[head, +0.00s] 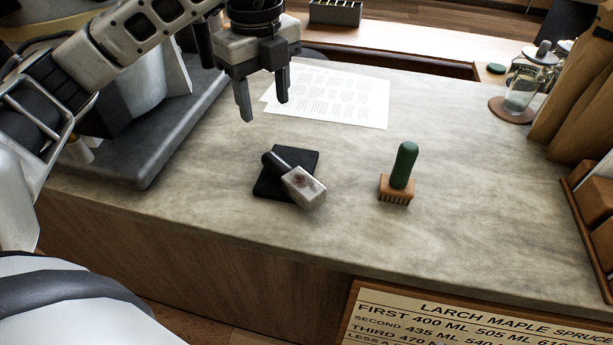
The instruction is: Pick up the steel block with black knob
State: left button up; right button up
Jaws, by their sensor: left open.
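The steel block (304,188) is pale with a dark reddish mark on its face. Its black knob (275,161) points to the upper left, so the piece lies tilted on its side. It lies partly on a small black pad (270,184) on the grey stone counter. My left gripper (264,108) is open and empty, pointing down above the counter, behind the block and apart from it. My right gripper is not in view.
A brush with a green handle (404,165) stands upright right of the block. Printed sheets (345,97) lie behind. A glass jar (521,88) stands at the back right, near brown boxes (580,110). A grey slab (150,160) is at left. The counter between is clear.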

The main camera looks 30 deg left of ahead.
pick_arm(q)
send_over(273, 157)
jog(key=f, duration=0.6)
jog(key=shift+s+a+f+p, duration=0.2)
jog(key=shift+f+p, duration=0.1)
jog(key=shift+f, duration=0.85)
notch_tip(273, 157, down, 4)
jog(key=shift+w+d+r+p, duration=0.15)
jog(key=shift+p, duration=0.55)
jog(key=shift+f, duration=0.4)
jog(key=c, duration=1.1)
grip_shut()
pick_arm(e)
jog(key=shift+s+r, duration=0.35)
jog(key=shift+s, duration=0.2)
pick_arm(q)
jog(key=shift+r, duration=0.1)
